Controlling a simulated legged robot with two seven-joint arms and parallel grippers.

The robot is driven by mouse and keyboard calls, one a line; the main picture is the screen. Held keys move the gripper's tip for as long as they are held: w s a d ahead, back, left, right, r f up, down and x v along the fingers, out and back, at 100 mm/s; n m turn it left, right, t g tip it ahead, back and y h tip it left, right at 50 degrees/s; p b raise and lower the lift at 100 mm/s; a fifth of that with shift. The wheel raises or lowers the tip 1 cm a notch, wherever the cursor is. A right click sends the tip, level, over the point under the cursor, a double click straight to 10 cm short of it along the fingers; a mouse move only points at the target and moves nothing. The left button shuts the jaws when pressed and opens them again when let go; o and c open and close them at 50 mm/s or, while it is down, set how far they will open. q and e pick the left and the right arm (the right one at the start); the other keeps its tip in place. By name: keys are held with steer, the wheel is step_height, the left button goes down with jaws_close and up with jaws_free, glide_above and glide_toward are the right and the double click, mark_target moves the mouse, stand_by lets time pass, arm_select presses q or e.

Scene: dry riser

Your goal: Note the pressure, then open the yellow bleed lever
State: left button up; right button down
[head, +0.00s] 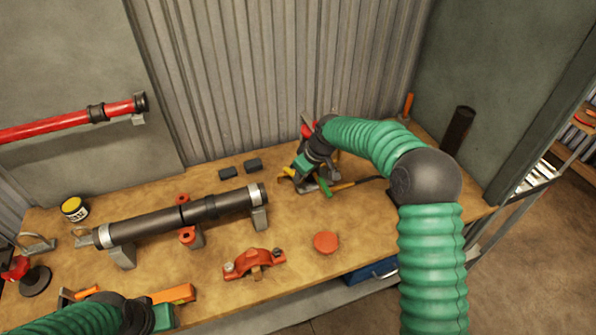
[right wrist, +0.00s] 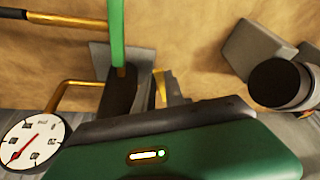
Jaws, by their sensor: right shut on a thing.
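My right gripper (head: 303,172) is low over the back of the workbench. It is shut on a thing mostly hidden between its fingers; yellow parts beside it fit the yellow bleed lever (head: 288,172).
A dark pipe (head: 160,222) lies on supports across the workbench (head: 335,280). A corrugated wall (head: 260,80) closes the back.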

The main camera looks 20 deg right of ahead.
steer(key=shift+w+r, duration=0.1)
steer(key=shift+w, duration=0.05)
steer(key=c, duration=1.4)
jaws_free()
steer(key=v, duration=1.6)
steer(key=shift+r+b, duration=0.2)
steer(key=shift+b, duration=0.15)
steer(key=shift+d, duration=0.15)
